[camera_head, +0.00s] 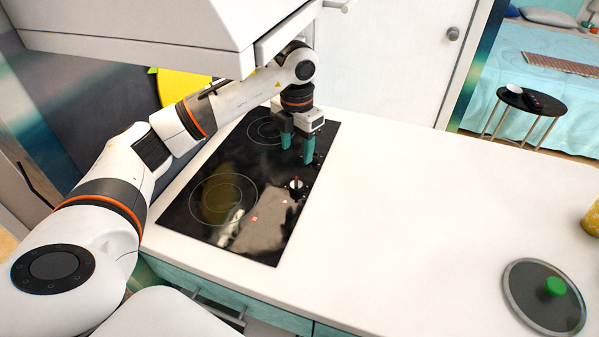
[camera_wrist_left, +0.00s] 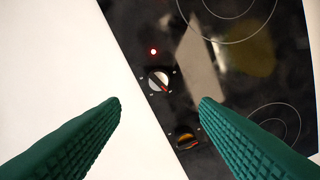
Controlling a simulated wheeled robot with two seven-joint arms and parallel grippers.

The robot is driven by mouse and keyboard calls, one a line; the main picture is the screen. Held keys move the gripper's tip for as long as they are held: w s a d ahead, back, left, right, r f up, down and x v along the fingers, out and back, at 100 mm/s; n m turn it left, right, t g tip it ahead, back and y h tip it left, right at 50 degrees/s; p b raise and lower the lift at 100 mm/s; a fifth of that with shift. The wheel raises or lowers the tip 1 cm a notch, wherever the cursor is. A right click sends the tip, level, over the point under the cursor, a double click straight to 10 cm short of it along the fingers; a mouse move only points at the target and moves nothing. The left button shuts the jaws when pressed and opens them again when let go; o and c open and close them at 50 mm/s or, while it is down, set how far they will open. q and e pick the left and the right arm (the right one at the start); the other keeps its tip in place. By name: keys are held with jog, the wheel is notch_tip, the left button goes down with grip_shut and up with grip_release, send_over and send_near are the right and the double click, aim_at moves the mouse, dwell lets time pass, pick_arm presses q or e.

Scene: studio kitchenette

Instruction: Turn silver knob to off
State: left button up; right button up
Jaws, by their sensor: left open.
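The silver knob (camera_head: 295,184) sits on the right side of the black cooktop (camera_head: 262,240). In the left wrist view the silver knob (camera_wrist_left: 160,80) has a slanted red-and-dark pointer bar and pale marks around it. A red light (camera_wrist_left: 153,51) glows beside it. A second, brownish-yellow knob (camera_wrist_left: 186,139) lies nearer the wrist camera's bottom edge. My left gripper (camera_head: 298,153) points down above the cooktop, behind the silver knob in the head view. Its green fingers (camera_wrist_left: 160,103) are open and empty, apart from both knobs. My right gripper is not in view.
A white hood (camera_head: 140,25) hangs over the left arm. The white counter (camera_head: 410,210) right of the cooktop is mostly clear. A glass lid (camera_head: 520,310) with a green handle lies at the right, near a yellow object (camera_head: 591,219).

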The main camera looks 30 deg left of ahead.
pick_arm(q)
jog(key=p, duration=0.1)
send_over(296, 181)
jog(key=f, duration=0.4)
jog(key=shift+s+f, duration=0.25)
jog(key=shift+f, duration=0.1)
jog(key=f, duration=0.1)
jog(key=f+p, duration=0.1)
jog(key=f, duration=0.2)
jog(key=shift+w+f, duration=0.2)
jog(key=shift+w, duration=0.05)
jog(key=shift+f+p, duration=0.3)
jog(key=shift+f, duration=0.5)
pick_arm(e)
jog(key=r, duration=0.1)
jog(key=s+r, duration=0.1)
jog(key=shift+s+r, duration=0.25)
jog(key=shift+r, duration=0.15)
pick_arm(q)
jog(key=shift+c, duration=0.4)
jog(key=c, duration=0.9)
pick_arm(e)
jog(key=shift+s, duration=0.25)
